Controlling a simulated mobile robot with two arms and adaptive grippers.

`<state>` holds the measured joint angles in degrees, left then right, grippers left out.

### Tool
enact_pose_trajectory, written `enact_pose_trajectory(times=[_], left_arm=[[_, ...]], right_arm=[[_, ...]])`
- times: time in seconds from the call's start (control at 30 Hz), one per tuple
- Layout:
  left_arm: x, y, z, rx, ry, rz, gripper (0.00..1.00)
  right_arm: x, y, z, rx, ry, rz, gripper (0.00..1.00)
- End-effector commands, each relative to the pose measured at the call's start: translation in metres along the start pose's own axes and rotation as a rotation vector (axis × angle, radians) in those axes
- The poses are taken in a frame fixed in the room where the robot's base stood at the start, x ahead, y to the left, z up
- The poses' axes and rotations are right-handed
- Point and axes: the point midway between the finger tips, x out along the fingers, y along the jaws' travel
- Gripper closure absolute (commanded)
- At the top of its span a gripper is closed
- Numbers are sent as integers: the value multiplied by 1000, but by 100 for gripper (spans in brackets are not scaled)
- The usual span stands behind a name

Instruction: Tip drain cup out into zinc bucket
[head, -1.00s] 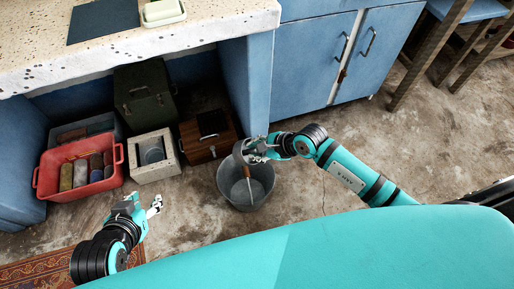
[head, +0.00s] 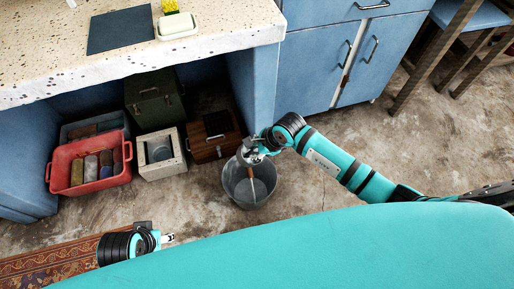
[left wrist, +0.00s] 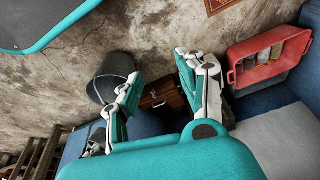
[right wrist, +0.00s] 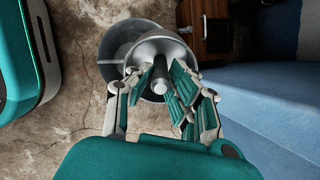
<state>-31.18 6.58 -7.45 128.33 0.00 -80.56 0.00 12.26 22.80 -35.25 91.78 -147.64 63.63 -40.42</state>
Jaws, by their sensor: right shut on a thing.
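The zinc bucket (head: 230,188) stands upright on the floor, right of the brown box. In the head view my right gripper (head: 262,146) is above its back rim. It is shut on the grey metal drain cup (head: 247,157), held over the bucket. In the right wrist view the cup (right wrist: 147,48) has a stub between my fingers (right wrist: 158,90), with the bucket (right wrist: 112,45) behind it. A thin brown streak or stick shows below the cup; I cannot tell which. My left gripper (head: 170,238) is open and empty, left of the bucket; it also shows in the left wrist view (left wrist: 160,85).
Under the stone counter (head: 215,36) stand a red crate (head: 90,187) with several bricks, a pale block (head: 165,170), a green case (head: 155,98) and a brown box (head: 208,150). Blue cabinets (head: 318,62) are behind right.

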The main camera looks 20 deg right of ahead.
Motion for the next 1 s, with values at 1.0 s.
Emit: enact_pose_trajectory(times=[1.0], left_arm=[[61, 3, 16, 5, -31, 6, 60]], right_arm=[[0, -13, 29, 0, 415, 192, 100]])
